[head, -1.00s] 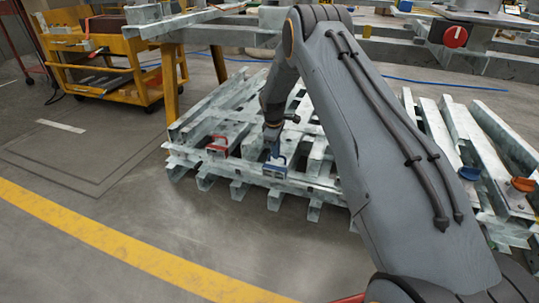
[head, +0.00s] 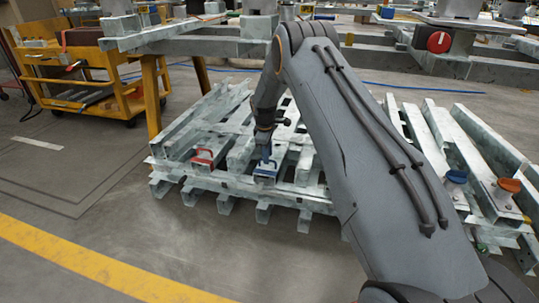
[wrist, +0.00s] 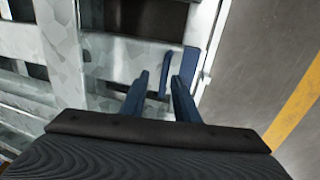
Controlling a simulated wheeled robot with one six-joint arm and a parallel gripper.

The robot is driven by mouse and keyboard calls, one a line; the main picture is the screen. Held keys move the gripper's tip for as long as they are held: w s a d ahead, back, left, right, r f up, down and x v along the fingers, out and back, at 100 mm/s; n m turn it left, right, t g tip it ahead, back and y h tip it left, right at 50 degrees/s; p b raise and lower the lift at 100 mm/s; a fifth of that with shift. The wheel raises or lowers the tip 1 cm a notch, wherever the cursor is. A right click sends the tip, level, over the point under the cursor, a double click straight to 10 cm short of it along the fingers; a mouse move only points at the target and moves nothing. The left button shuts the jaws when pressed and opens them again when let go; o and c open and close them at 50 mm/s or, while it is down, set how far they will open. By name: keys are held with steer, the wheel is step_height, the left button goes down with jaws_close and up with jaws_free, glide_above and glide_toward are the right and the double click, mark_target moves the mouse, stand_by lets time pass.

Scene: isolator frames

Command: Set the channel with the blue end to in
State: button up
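The channel with the blue end (head: 265,173) lies at the front of the stack of grey metal channels, left of my arm in the head view. Its blue end shows as a small bracket, also in the wrist view (wrist: 190,68). My gripper (head: 266,154) points down right above this bracket. In the wrist view my gripper (wrist: 160,80) shows two blue fingers with a gap between them and nothing clearly held. The bracket is just ahead of and to the right of the fingertips. Whether they touch is unclear. My arm hides part of the stack.
A channel with a red end (head: 203,157) lies left of the blue one. Loose channels with a blue knob (head: 456,177) and an orange knob (head: 509,185) lie right of my arm. A yellow cart (head: 130,98) stands back left. Floor in front is clear.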

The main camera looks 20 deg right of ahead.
step_height(320, 180, up, 8)
steer(key=s+p, duration=0.1)
steer(key=p, duration=0.2)
steer(key=shift+s+a+f, duration=0.2)
steer(key=shift+a, duration=0.2)
